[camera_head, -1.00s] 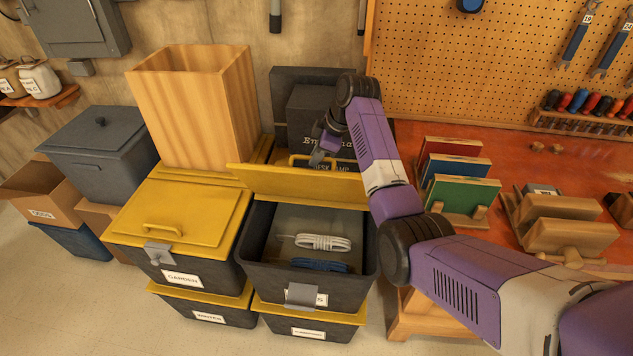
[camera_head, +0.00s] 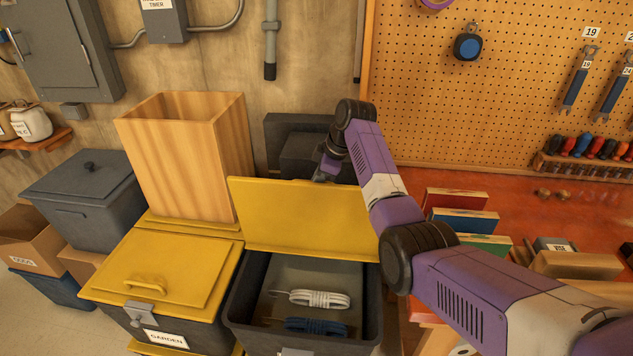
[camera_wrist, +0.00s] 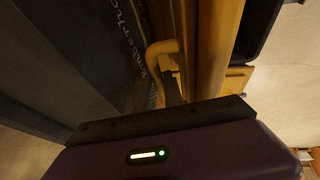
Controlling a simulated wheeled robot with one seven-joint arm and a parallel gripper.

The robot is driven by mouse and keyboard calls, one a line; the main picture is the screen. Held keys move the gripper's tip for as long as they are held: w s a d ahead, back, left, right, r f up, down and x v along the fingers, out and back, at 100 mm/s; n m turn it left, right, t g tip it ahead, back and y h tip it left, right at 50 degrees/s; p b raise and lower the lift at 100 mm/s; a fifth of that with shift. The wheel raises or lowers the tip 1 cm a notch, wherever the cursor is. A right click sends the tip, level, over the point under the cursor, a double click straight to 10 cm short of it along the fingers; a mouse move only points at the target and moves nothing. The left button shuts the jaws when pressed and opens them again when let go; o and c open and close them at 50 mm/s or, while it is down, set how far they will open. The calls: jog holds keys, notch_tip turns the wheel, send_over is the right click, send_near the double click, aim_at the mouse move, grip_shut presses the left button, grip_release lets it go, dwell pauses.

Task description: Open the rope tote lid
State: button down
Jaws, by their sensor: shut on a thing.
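The rope tote (camera_head: 365,318) is a dark grey bin holding a white rope coil (camera_head: 318,299) and a blue rope coil (camera_head: 315,325). Its yellow lid (camera_head: 300,218) stands raised at the back edge, its inner face toward the head camera, and the tote's mouth is uncovered. My gripper (camera_head: 322,177) is at the lid's top edge, mostly behind it. In the wrist view the yellow lid handle (camera_wrist: 162,52) reaches down to my gripper, which is shut on it. The fingertips are mostly hidden.
A closed yellow-lidded garden tote (camera_head: 165,262) stands left, with a tall wooden box (camera_head: 180,160) behind it. Dark boxes (camera_head: 290,145) stand behind the raised lid.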

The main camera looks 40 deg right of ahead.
jog(key=shift+s+d+f, duration=0.1)
jog(key=shift+s+f, duration=0.1)
jog(key=shift+f, duration=0.05)
jog(key=c, duration=1.5)
grip_release()
jog(key=shift+o, duration=0.2)
jog(key=shift+w+r, duration=0.1)
jog(key=shift+r, duration=0.05)
jog(key=b+v, duration=0.1)
jog(key=v, duration=0.6)
jog(key=shift+r, duration=0.35)
